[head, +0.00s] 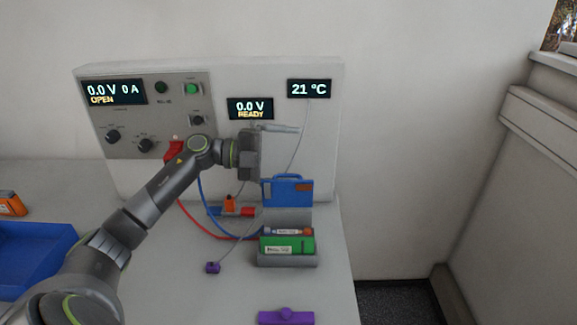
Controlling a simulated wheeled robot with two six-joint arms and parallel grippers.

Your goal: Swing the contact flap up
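A blue panel with a handle-like top and a brown patch (287,190) looks like the contact flap. It appears to stand upright on a grey block behind the battery holder (287,262). My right gripper is out of view.
A blue tray (35,235) is at left. The displays read OPEN, READY and 21 °C.

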